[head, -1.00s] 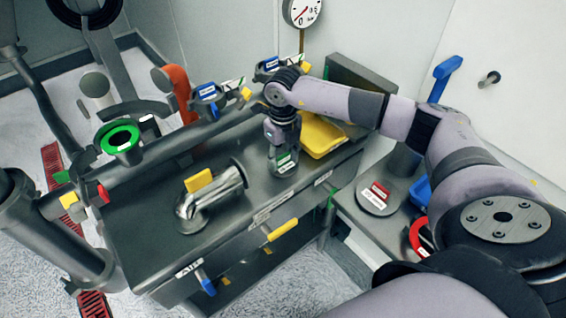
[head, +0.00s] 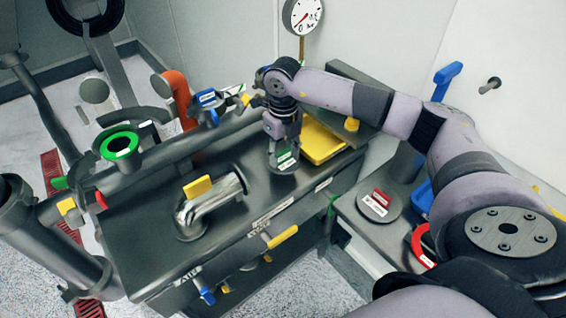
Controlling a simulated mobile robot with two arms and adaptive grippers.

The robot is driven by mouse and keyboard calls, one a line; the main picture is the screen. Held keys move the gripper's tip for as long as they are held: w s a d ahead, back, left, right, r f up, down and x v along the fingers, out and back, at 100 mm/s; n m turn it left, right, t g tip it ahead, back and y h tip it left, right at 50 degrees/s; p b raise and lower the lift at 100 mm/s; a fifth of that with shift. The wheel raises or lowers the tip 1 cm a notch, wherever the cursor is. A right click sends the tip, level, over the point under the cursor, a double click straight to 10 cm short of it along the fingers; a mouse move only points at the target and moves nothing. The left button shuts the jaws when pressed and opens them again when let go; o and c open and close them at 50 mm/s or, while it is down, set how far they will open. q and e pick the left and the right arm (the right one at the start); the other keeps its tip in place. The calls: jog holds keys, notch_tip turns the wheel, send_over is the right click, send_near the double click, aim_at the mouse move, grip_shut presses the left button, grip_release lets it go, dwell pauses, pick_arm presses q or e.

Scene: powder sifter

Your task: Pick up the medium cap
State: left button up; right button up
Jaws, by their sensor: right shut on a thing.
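A round grey cap with a green label (head: 284,164) is at the back right of the dark bench. It looks like the medium cap, but its lettering is too small to read. My right gripper (head: 284,148) points down over it and is shut on its raised handle. The fingers hide part of the handle. I cannot tell whether the cap's underside clears the bench. My left gripper is not in view.
A yellow tray (head: 322,143) lies close right of the gripper. A metal elbow pipe (head: 208,208) with a yellow tag stands to the left. Another cap with a red label (head: 380,204) lies on the lower right bench.

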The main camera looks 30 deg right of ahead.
aim_at(283, 152)
pick_arm(q)
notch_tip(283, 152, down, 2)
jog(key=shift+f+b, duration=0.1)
jog(key=shift+b, duration=0.8)
pick_arm(e)
notch_tip(283, 152, up, 16)
jog(key=shift+r, duration=0.2)
